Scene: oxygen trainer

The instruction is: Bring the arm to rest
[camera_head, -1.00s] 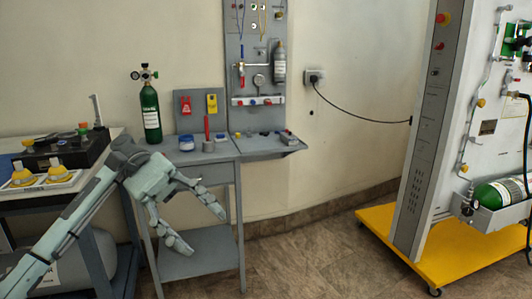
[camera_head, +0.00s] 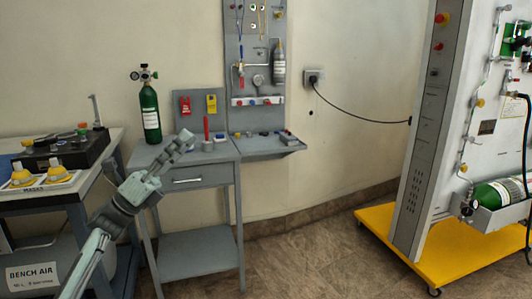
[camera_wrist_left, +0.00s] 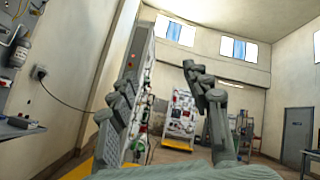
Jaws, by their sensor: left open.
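My left arm comes in from the lower left in the head view. Its gripper (camera_head: 183,142) is raised in front of the small grey workbench (camera_head: 205,176), with fingers pointing up and right. The wrist view shows the same gripper (camera_wrist_left: 158,78) with its fingers spread apart and nothing between them. In the head view the fingers overlap the bench top near a red upright item (camera_head: 206,127); I cannot tell the gap in depth. My right gripper is not in view.
A green cylinder (camera_head: 149,112) stands on the bench. A mask table (camera_head: 60,196) is at the left, close to the arm. A panel trolley on a yellow base (camera_head: 400,240) is at the right. The floor between is clear.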

